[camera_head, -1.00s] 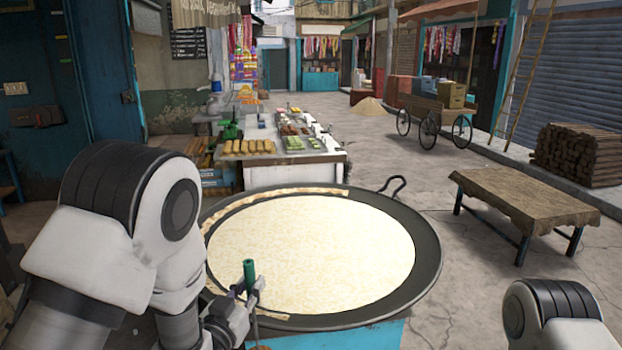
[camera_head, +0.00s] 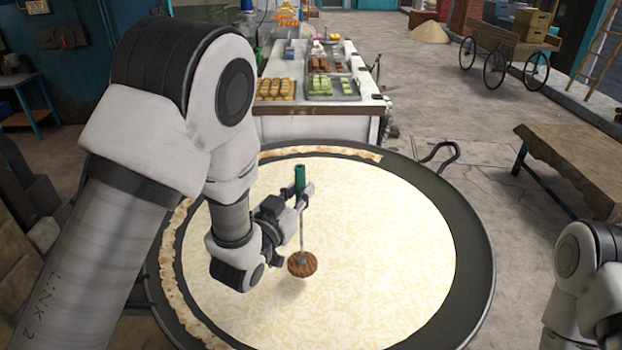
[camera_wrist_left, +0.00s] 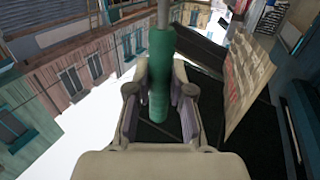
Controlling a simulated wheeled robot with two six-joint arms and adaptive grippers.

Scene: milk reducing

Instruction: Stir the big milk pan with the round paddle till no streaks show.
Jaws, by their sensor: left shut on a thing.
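The big milk pan (camera_head: 476,255) is a wide dark round pan with cream-coloured milk (camera_head: 390,240) in it. Pale, faint streaks mottle the milk's surface. The round paddle (camera_head: 302,264) has a brown wooden disc on a thin metal rod with a green handle. My left gripper (camera_head: 298,194) is shut on the green handle, which also shows between its fingers in the left wrist view (camera_wrist_left: 160,75). The disc hangs over the milk near the pan's middle-left; its shadow shows below, and it looks clear of the surface. My right gripper is out of view.
A crust strip (camera_head: 320,152) lies along the pan's back and left inner edge. A sweets counter (camera_head: 318,128) stands right behind the pan. A pan handle (camera_head: 440,155) sticks out at the back right.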

